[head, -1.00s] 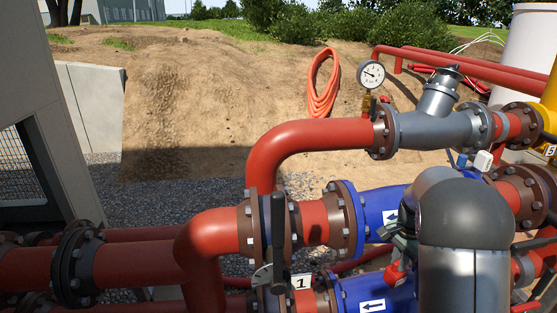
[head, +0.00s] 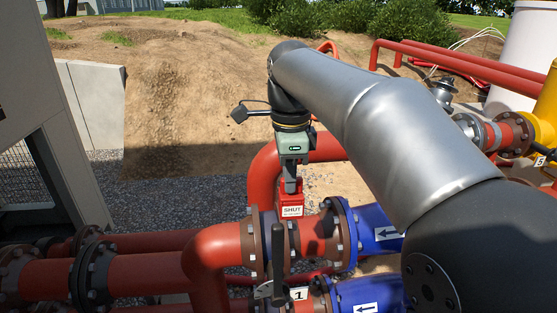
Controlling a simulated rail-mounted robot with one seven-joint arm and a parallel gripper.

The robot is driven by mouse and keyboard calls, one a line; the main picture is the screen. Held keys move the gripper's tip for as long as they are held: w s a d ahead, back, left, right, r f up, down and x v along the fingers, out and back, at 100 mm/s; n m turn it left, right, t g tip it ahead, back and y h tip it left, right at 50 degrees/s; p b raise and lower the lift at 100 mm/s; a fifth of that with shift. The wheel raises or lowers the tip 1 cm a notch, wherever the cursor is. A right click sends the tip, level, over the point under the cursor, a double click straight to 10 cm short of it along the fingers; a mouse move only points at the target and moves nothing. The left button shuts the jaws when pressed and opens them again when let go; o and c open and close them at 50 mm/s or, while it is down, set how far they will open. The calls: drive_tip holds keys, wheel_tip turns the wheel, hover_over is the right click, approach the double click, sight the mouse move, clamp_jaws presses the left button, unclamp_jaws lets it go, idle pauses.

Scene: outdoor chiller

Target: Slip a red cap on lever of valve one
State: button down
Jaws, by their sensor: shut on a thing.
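My gripper (head: 291,187) points down near the middle of the head view and is shut on a red cap (head: 291,210) with a white "SHUT" label. The dark lever (head: 277,255) of valve one stands upright in front of the brown flanges. A white tag marked "1" (head: 299,293) sits beside its lower part. In the picture the cap is just above the lever's top and slightly to its right. I cannot tell the gap in depth between them. The fingertips are partly hidden by the cap.
A red pipe elbow (head: 210,262) is left of the lever, and blue pipe bodies (head: 375,224) are to its right. A curved red pipe (head: 263,175) rises behind the cap. My arm covers much of the right side. Gravel and sand lie behind.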

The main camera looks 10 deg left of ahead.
sight(291, 206)
drive_tip(key=shift+s+a+r+n, duration=0.15)
drive_tip(key=shift+s+a+r, duration=0.05)
drive_tip(key=shift+s+a, duration=0.3)
drive_tip(key=shift+s+a+r+n, duration=0.15)
drive_tip(key=shift+s+a, duration=0.25)
drive_tip(key=shift+s, duration=0.2)
drive_tip(key=shift+a+r+p, duration=0.1)
drive_tip(key=shift+p, duration=0.25)
drive_tip(key=shift+a+f, duration=0.1)
drive_tip(key=shift+f, duration=0.6)
drive_tip(key=shift+s+f+b, duration=0.1)
drive_tip(key=shift+b, duration=0.25)
drive_tip(key=shift+f+b, duration=0.9)
drive_tip(key=shift+f, duration=0.65)
drive_tip(key=shift+f, duration=0.2)
